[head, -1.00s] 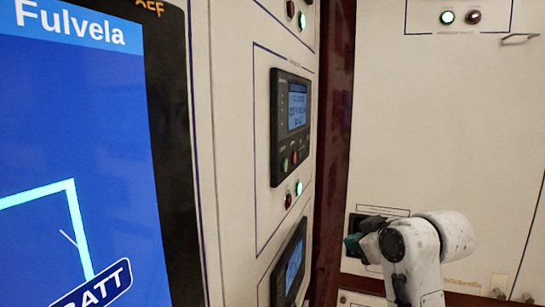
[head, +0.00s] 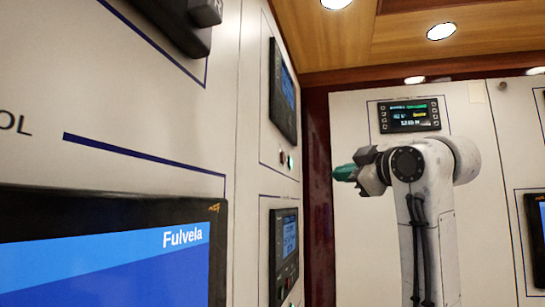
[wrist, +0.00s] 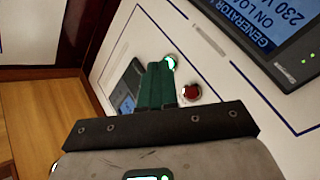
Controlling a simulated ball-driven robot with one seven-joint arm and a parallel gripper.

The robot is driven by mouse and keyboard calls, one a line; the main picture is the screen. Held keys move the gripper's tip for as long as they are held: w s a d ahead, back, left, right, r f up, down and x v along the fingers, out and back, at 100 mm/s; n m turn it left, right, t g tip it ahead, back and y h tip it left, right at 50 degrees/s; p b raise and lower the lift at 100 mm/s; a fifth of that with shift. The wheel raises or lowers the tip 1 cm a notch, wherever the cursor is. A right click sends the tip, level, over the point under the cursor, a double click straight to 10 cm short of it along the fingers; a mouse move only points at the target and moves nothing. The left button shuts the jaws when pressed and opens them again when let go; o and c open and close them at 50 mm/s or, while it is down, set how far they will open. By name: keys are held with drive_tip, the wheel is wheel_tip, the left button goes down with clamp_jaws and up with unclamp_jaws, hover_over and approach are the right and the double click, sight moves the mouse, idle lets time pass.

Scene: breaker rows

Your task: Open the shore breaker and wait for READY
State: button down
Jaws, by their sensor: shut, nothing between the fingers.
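My gripper (head: 346,173) has green fingers and points left in the head view, in front of the dark red strip between the panels. It is shut and empty. In the wrist view the shut fingers (wrist: 160,72) reach toward the panel, close in the picture to a lit green lamp or button (wrist: 171,62) and a red one (wrist: 190,93); I cannot tell if they touch. A screen beside these (wrist: 262,25) reads "GENERATOR ON LOAD 230 V". No label reading shore, and no READY, is legible in either view.
A large blue screen (head: 110,265) marked "Fulvela" is at lower left. Small displays (head: 283,90) and (head: 284,245) sit on the left panel, with small lamps or buttons (head: 286,160) between them. Another display (head: 409,115) is on the back panel, behind my arm.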

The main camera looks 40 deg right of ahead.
sight(283, 158)
drive_tip(key=r, duration=0.1)
drive_tip(key=s+r, duration=0.1)
drive_tip(key=a+r, duration=0.1)
drive_tip(key=shift+s+a+r+n+t, duration=0.1)
drive_tip(key=shift+s+r+n+t, duration=0.05)
drive_tip(key=shift+r+n+t, duration=0.2)
drive_tip(key=shift+f, duration=0.1)
drive_tip(key=w+a, duration=0.5)
drive_tip(key=w, duration=0.2)
drive_tip(key=shift+a, duration=0.25)
idle(2.0)
drive_tip(key=shift+w+a, duration=0.25)
drive_tip(key=shift+w+a, duration=0.3)
drive_tip(key=shift+w, duration=0.05)
idle(0.8)
idle(0.3)
drive_tip(key=shift+s+d, duration=0.5)
drive_tip(key=shift+s, duration=0.2)
